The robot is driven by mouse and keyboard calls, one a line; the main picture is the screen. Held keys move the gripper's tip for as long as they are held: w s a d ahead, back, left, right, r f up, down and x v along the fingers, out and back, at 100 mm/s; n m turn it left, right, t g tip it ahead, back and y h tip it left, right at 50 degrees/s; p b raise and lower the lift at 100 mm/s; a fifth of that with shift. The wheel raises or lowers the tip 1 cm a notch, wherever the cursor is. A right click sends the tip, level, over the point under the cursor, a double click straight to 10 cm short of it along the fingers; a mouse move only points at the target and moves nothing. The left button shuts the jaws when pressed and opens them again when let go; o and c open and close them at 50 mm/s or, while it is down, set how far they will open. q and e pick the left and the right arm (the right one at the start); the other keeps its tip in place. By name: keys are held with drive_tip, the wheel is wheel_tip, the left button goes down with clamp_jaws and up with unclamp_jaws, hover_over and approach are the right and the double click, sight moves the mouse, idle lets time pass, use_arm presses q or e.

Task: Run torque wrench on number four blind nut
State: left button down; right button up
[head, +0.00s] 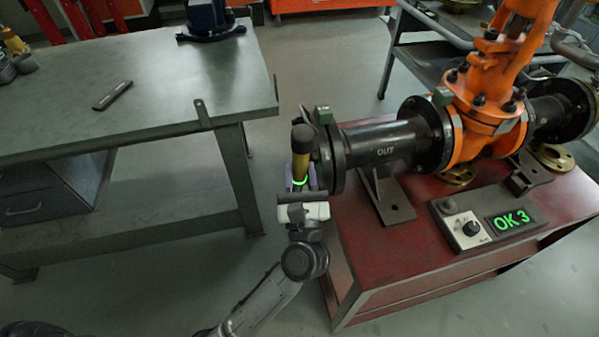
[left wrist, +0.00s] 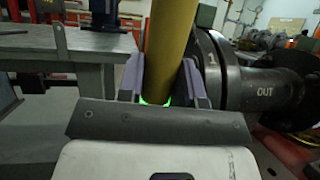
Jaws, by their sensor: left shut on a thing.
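The torque wrench (head: 301,163) has a yellow handle with a dark end cap and a green glowing ring. My left gripper (head: 302,182) is shut on this handle, beside the left end of the pipe. In the left wrist view the yellow handle (left wrist: 168,50) stands between the two pale fingers (left wrist: 163,80). The black blind flange (head: 334,155) closes the pipe end right of the wrench; a "1" shows on its rim in the left wrist view (left wrist: 211,55). The wrench head and the nuts on the flange's outer face are hidden. My right gripper is not in view.
The orange gate valve (head: 480,115) and its pipe marked "OUT" (head: 385,145) stand on a red bench (head: 400,262).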

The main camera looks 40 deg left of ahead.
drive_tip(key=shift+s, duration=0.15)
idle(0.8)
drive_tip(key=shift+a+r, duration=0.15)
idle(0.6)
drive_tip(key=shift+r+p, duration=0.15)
drive_tip(key=shift+p, duration=0.15)
idle(0.5)
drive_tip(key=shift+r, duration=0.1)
idle(0.7)
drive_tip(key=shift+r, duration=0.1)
idle(0.6)
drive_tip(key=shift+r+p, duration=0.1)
drive_tip(key=shift+p, duration=0.2)
idle(0.5)
idle(0.7)
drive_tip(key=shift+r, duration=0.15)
idle(0.7)
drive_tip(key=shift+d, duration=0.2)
idle(0.4)
